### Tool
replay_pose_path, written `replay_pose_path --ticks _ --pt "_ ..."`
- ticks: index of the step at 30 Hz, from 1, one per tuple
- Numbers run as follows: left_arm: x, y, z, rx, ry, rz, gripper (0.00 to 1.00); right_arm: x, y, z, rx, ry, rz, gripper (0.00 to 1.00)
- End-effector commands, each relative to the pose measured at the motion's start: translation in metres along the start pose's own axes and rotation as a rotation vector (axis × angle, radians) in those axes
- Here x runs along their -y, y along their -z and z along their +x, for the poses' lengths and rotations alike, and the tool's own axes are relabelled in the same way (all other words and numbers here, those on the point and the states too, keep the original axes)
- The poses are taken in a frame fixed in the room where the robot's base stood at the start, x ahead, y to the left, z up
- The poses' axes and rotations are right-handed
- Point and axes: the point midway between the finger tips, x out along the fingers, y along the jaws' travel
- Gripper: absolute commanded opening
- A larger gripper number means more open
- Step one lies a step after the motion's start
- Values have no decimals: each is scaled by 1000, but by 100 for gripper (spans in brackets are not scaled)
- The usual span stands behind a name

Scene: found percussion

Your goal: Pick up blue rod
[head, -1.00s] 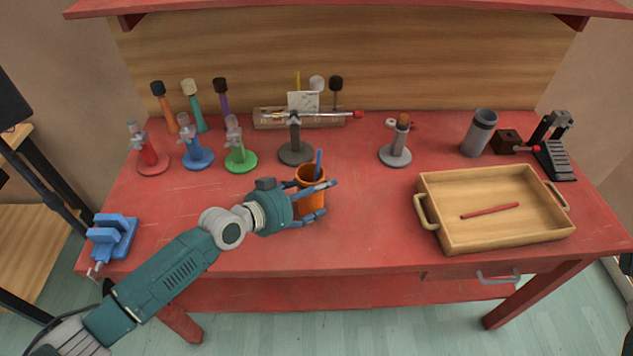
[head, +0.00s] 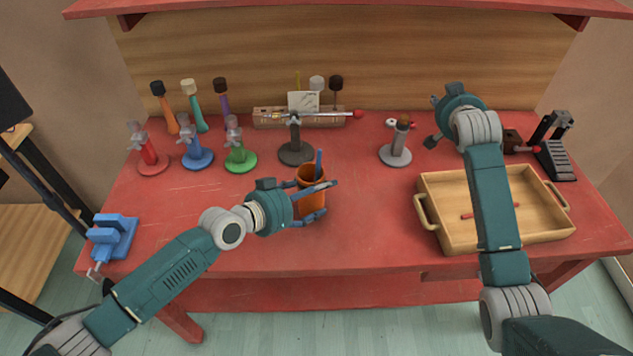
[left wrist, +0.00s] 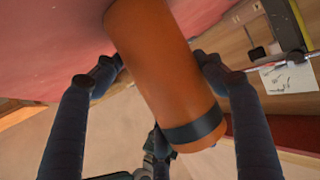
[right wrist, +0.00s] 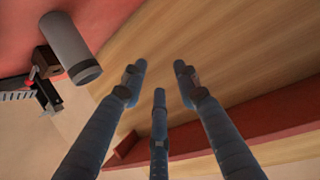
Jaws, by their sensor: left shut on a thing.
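The blue rod (head: 319,160) stands in the orange cup (head: 307,174), its upper end sticking out above the rim and its lower part hidden inside. In the left wrist view the fingers lie on both sides of the cup (left wrist: 155,60). My right gripper (head: 437,121) is over the back right of the table, well right of the blue rod. The right wrist view shows its fingers (right wrist: 158,82) spread and empty.
A wooden tray (head: 432,186) with a red rod (head: 473,215) stands at the right, partly behind my right arm. A grey stand (head: 395,155) and a dark stand (head: 295,152) stand behind the cup. A grey cylinder (right wrist: 70,45) shows in the right wrist view. The front middle is clear.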

Motion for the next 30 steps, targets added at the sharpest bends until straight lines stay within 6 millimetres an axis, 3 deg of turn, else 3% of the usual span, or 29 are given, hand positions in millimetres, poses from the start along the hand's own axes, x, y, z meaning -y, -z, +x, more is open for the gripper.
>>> replay_pose_path --ticks 1,4,6,9,12,15,18,21,25,30 --pt "1 -2 0 3 1 1 38 47 8 -5 42 66 53 30" --pt "1 -2 0 4 1 1 38 134 8 -25 169 175 147 30" --pt "1 -2 0 4 1 1 38 193 5 -49 274 234 187 30" --pt "1 -2 0 4 1 1 38 267 -5 -98 441 274 202 30" --pt "1 -2 0 4 1 1 38 313 -24 -153 602 234 169 30" --pt "1 -2 0 4 1 1 38 326 -40 -199 706 133 116 30" --pt "1 -2 0 4 1 1 38 321 -50 -231 757 15 67 30" --pt "1 -2 0 4 1 1 38 311 -54 -250 773 -82 35 30" --pt "0 -2 0 4 0 0 38 303 -60 -258 780 -146 18 30" --pt "0 -2 0 3 0 0 38 297 -80 -241 785 -159 15 30"
